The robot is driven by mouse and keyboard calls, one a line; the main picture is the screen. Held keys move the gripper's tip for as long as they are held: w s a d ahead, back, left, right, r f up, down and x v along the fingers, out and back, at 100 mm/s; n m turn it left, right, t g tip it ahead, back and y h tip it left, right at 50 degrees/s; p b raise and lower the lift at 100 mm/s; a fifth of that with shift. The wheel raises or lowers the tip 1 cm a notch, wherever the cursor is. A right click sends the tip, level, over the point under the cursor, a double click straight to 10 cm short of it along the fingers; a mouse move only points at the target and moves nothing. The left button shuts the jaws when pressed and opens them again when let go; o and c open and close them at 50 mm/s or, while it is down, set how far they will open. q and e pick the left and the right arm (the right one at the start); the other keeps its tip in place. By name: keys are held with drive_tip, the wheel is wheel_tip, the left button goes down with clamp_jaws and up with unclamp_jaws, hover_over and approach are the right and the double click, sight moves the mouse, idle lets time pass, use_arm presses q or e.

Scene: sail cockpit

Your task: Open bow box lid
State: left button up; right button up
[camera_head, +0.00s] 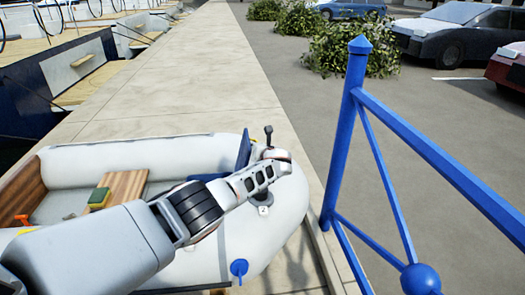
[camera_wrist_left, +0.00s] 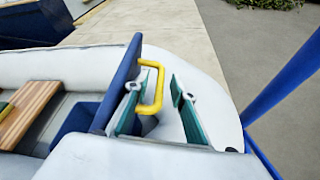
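The bow box lid (camera_wrist_left: 120,80) is a blue panel standing raised, seen nearly edge-on in the left wrist view; part of it shows in the head view (camera_head: 244,150) behind my left arm. A yellow handle (camera_wrist_left: 158,90) is fixed to its right face. The blue bow box (camera_wrist_left: 75,125) lies to the left of the lid, partly hidden. My left gripper (camera_wrist_left: 155,88) is open, with its two teal fingers apart and the handle in the gap, nearer the left finger. I cannot tell whether that finger touches the handle or lid. My right gripper is not in view.
The pale inflatable dinghy (camera_head: 120,155) holds a wooden seat (camera_head: 122,185) with a green and yellow object on it. A blue railing (camera_head: 342,130) stands close to the right. The concrete quay (camera_head: 185,80) beyond is clear. Bushes (camera_head: 355,45) and parked cars are farther off.

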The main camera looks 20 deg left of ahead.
use_arm(q)
drive_tip(key=shift+s+d+f, duration=0.25)
drive_tip(key=shift+s+d, duration=0.2)
drive_tip(key=shift+s, duration=0.15)
drive_tip(key=r+v, duration=0.1)
drive_tip(key=v, duration=0.9)
drive_tip(key=shift+s+r, duration=0.15)
drive_tip(key=shift+s, duration=0.05)
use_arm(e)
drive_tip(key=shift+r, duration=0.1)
use_arm(q)
drive_tip(key=d+f+p+v, duration=0.1)
drive_tip(key=p+v, duration=0.7)
drive_tip(key=shift+d, duration=0.55)
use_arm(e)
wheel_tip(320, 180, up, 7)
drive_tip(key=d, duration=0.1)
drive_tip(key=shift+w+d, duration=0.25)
